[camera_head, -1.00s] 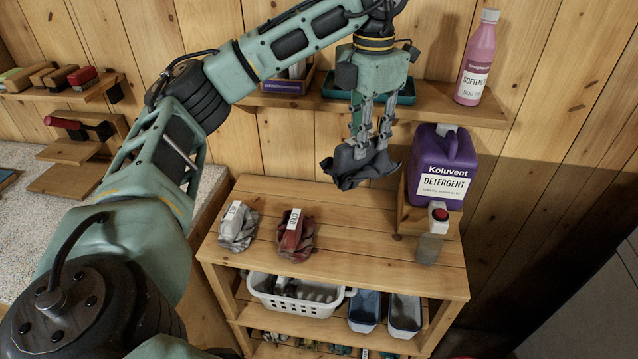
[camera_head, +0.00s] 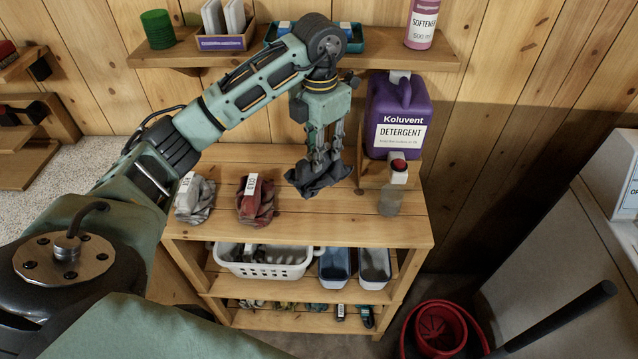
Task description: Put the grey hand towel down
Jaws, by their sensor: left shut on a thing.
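The grey hand towel (camera_head: 318,181) is a dark, crumpled cloth. My left gripper (camera_head: 321,163) points down and is shut on it. The towel is at or just above the top of the wooden shelf unit (camera_head: 300,225); I cannot tell whether it rests on the boards. It is right of a red crumpled cloth (camera_head: 256,205) and a light grey crumpled cloth (camera_head: 195,200), each with a white tag. My right gripper is not in view.
A purple detergent jug (camera_head: 398,115) and a small red-capped bottle (camera_head: 392,190) stand right of the towel. A white basket (camera_head: 262,268) and bins are on the shelf below. A wall shelf (camera_head: 300,55) runs behind my arm. The tabletop's front strip is clear.

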